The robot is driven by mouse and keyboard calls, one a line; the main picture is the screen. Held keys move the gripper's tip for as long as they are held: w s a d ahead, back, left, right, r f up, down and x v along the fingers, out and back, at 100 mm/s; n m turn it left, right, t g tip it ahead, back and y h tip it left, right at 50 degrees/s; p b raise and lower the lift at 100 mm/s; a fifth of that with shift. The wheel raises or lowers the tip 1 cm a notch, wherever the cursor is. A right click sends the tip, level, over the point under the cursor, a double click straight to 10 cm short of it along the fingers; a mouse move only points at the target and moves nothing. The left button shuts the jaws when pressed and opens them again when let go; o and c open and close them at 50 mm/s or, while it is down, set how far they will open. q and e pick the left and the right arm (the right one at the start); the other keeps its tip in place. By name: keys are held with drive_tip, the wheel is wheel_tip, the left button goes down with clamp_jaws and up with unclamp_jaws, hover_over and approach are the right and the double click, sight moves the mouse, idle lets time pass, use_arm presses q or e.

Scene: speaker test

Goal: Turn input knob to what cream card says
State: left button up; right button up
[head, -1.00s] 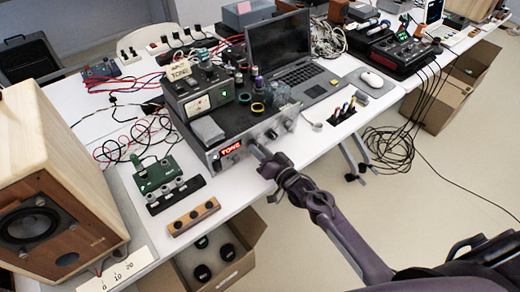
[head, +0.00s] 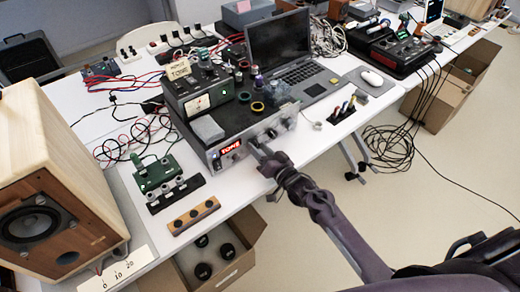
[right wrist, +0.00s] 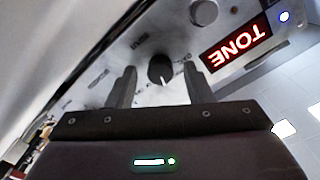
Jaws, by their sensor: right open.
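The silver amplifier (head: 238,150) stands at the table's front edge with a red lit display (head: 230,146) reading "TONE". The display is upside down in the right wrist view (right wrist: 236,42). A cream card (head: 180,70) stands on the dark meter box; its lower line reads "TONE", and its upper line is too small to read surely. My right gripper (head: 257,150) is at the amplifier's front panel. In the right wrist view its open fingers (right wrist: 160,88) lie either side of a dark round knob (right wrist: 160,68) with a white pointer line. Contact with the knob is not visible. My left gripper is not in view.
A laptop (head: 290,60) is behind. A green board (head: 160,176) and wooden block (head: 193,216) lie left, near a large speaker (head: 50,190). Cables hang at the right.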

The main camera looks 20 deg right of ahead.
drive_tip(key=v, duration=0.8)
drive_tip(key=shift+b, duration=0.3)
drive_tip(key=shift+w, duration=0.1)
